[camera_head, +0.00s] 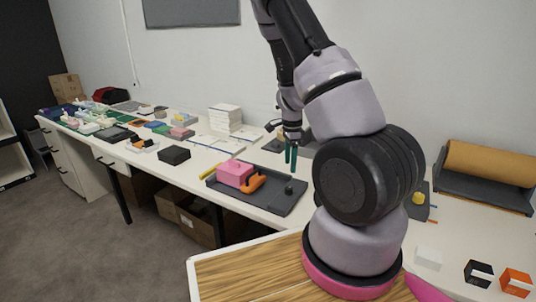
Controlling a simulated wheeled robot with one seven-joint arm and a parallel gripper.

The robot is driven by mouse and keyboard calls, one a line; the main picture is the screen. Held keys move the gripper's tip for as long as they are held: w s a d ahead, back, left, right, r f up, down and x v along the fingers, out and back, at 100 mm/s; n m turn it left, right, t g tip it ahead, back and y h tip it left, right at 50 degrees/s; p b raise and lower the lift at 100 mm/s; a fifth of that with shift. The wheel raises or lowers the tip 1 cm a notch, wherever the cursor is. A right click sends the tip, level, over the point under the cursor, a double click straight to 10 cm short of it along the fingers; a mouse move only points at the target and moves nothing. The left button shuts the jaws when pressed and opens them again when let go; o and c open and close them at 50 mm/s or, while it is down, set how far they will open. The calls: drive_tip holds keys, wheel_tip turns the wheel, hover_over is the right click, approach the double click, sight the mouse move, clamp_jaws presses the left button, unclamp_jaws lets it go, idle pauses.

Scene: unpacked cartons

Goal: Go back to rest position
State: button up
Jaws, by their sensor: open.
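My gripper (291,156) shows in the head view near the middle, with two green fingers pointing down. It hangs above the right part of a dark tray (264,206) on the long white table. The fingers look empty. In the tray lie a pink box (234,173), an orange object (254,182) with a dark part, and a small dark knob-like piece (289,187) just below the fingers. My arm covers part of the table behind and to the right of the tray.
The white table (206,161) runs far to the left with many small items. A black box (174,155) and a stack of white boxes (225,117) stand near the tray. At right are a brown roll (487,163) in a dark holder and several small boxes. Open floor (110,240) lies at lower left.

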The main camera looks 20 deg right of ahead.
drive_tip(key=s+a+r+n+t+y, duration=0.25)
drive_tip(key=a+r, duration=0.25)
drive_tip(key=r, duration=0.6)
drive_tip(key=s+a+r+n+t+y, duration=0.1)
drive_tip(key=a+r+n, duration=0.35)
drive_tip(key=r, duration=0.65)
drive_tip(key=s+a+r+n+t, duration=0.2)
drive_tip(key=s+r+n, duration=0.2)
drive_tip(key=s+r, duration=0.3)
drive_tip(key=s+a+r+n+t+h, duration=0.1)
drive_tip(key=s+r+n, duration=0.3)
drive_tip(key=s+r, duration=0.4)
drive_tip(key=shift+s+a+n+t, duration=0.35)
drive_tip(key=shift+s+a, duration=0.15)
drive_tip(key=shift+s, duration=0.25)
